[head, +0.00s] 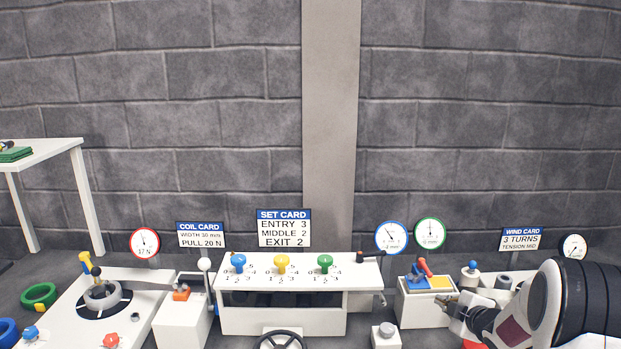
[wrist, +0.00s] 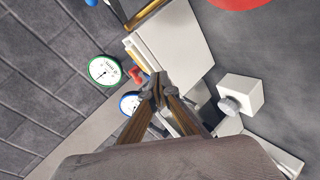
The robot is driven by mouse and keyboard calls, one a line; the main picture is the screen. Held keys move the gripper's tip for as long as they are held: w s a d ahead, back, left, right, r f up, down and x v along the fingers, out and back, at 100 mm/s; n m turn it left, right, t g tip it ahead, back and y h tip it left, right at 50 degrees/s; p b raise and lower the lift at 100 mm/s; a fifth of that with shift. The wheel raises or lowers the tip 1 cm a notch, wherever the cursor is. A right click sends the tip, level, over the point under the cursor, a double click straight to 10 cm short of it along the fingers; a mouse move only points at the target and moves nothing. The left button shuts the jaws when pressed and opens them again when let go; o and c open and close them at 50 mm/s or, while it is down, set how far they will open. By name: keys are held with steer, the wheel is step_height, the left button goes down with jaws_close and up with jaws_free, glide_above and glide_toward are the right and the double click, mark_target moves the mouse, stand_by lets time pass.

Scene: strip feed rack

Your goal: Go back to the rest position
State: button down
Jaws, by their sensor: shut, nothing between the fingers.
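My gripper (head: 455,309) is at the lower right in the head view, between the white box with the red lever and the wind card station. In the wrist view my gripper (wrist: 158,92) points away from the camera with its fingertips together, and nothing shows between them. The white box (head: 426,309) with a red lever (head: 424,267) and blue and yellow top stands just left of it in the head view. I cannot tell whether the fingers touch anything.
The white rack with blue, yellow and green knobs (head: 282,261) stands in the middle, a black handwheel (head: 283,341) before it. A small white box with a grey knob (head: 386,334) stands right of that. The coil station (head: 140,300) is at left. Gauges and cards stand behind.

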steer(key=s+d+r+m+g+h, duration=0.1)
steer(key=s+m+g+h, duration=0.15)
steer(key=s+m, duration=0.45)
steer(key=s+d+r+m+g+h, duration=0.1)
steer(key=s+m+g+h, duration=0.2)
steer(key=s, duration=0.8)
steer(key=s+a+r+m+y, duration=0.1)
steer(key=s+a+r, duration=0.3)
steer(key=s, duration=0.6)
steer(key=s+a+r+m+g+y, duration=0.1)
steer(key=s+a+r, duration=0.3)
steer(key=s+a, duration=0.5)
steer(key=s+a+r+m+y, duration=0.2)
steer(key=s+a+r, duration=0.2)
steer(key=s, duration=0.7)
steer(key=shift+a+r, duration=0.4)
steer(key=shift+a, duration=1)
